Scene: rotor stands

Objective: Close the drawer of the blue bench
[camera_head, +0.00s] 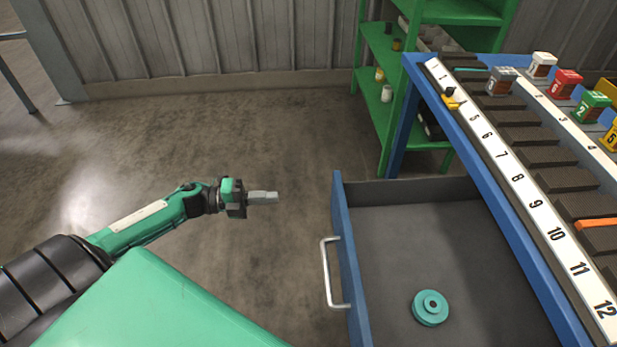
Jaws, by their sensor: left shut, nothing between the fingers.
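The blue bench (480,180) stands on the right. Its drawer (343,225) is pulled out to the left, with a blue front, a grey inside and a silver bar handle (327,275) on the front. A teal round part with a centre hole (430,309) lies on the drawer floor. My left gripper (272,197) is shut and empty. It is over the bare floor to the left of the drawer front, apart from the handle, and points right. My right gripper is not in view.
On the bench top are a numbered white strip (534,202), dark slotted blocks and small coloured numbered blocks (564,84). A green shelf (372,103) stands behind the bench by the metal wall. The concrete floor (230,140) around my left gripper is clear.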

